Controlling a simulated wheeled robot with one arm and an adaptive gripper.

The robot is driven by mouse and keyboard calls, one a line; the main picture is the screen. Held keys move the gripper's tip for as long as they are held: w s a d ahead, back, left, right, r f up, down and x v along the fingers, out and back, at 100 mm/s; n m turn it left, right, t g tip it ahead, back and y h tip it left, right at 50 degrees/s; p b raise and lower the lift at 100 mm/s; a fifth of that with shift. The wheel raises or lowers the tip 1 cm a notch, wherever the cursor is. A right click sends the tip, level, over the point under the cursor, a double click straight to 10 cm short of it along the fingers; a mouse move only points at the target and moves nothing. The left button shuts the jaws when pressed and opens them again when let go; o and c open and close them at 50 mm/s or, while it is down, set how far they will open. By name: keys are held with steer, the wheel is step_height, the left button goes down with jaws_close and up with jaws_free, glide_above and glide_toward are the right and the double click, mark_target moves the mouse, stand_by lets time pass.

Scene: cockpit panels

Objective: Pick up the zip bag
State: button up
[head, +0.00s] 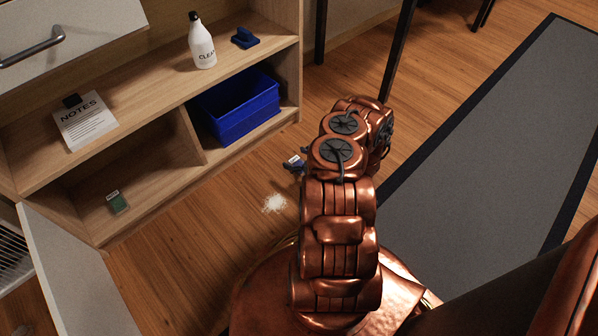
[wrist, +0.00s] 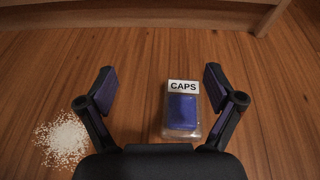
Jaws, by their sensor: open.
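A small clear zip bag (wrist: 182,112) with a white "CAPS" label and blue contents lies on the wooden floor in the wrist view. In the head view the bag (head: 295,161) shows only in part, left of my arm. My gripper (wrist: 160,84) is open, its two fingers apart on either side of the bag in the picture. The bag sits right of centre, nearer the right finger. Nothing is between the fingers in their grip. In the head view my arm hides most of my gripper.
White granules (wrist: 62,140) lie spilled on the floor left of the bag. An open wooden cabinet (head: 150,100) stands at left, holding a blue bin (head: 235,108), a white bottle (head: 202,45), a notes pad (head: 85,122) and a small green labelled item (head: 117,202). A grey mat (head: 480,140) lies right.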

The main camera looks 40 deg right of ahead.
mark_target(296, 162)
steer(key=shift+m+g+h, duration=0.3)
steer(key=shift+m+h, duration=0.4)
steer(key=shift+h, duration=0.1)
steer(key=s+f, duration=0.1)
steer(key=s+d+f, duration=0.1)
steer(key=f, duration=0.1)
steer(key=s+d+f+b, duration=0.1)
steer(key=f, duration=0.1)
steer(key=shift+s+d+f, duration=0.15)
steer(key=shift+s+f, duration=0.05)
steer(key=shift+s, duration=0.05)
steer(key=shift+w+d+f, duration=0.1)
steer(key=shift+f, duration=0.05)
steer(key=shift+b+x, duration=0.65)
steer(key=shift+x, duration=0.55)
steer(key=shift+b+x, duration=0.9)
steer(key=shift+x, duration=0.2)
steer(key=shift+b+x, duration=0.65)
steer(key=shift+x, duration=0.65)
steer(key=shift+d, duration=0.15)
steer(key=c, duration=1.3)
steer(key=shift+o, duration=0.2)
